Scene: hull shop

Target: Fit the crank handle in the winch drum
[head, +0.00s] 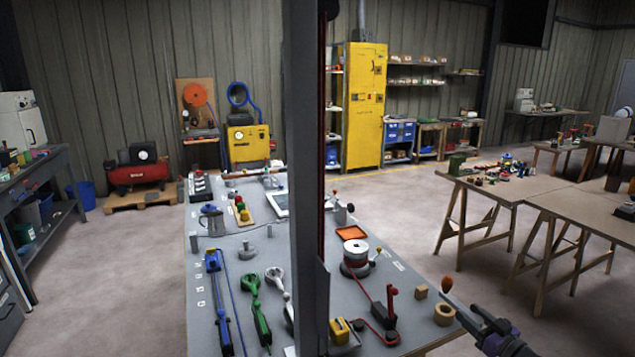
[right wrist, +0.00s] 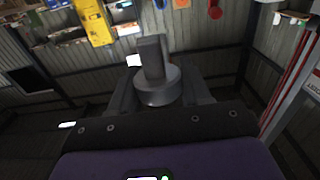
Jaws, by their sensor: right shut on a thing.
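The crank handle (head: 447,287), with an orange-brown knob, is held up by my right gripper (head: 480,318) off the right front edge of the bench. The gripper is shut on its grey end. In the right wrist view a grey round hub with a block-like part (right wrist: 153,60) sits between the fingers (right wrist: 155,100). The winch drum (head: 355,258) stands upright on the bench, left of and beyond the gripper, wound with red line. The handle is apart from the drum. A small orange-knobbed lever shows beside the drum. My left gripper is not in view.
The grey bench (head: 262,262) holds tools, blocks and an orange tray (head: 351,233). A red-and-black fitting (head: 385,313), a tan ring (head: 444,314) and a small wooden block (head: 421,291) lie between gripper and drum. A dark upright column (head: 305,150) hides the bench middle.

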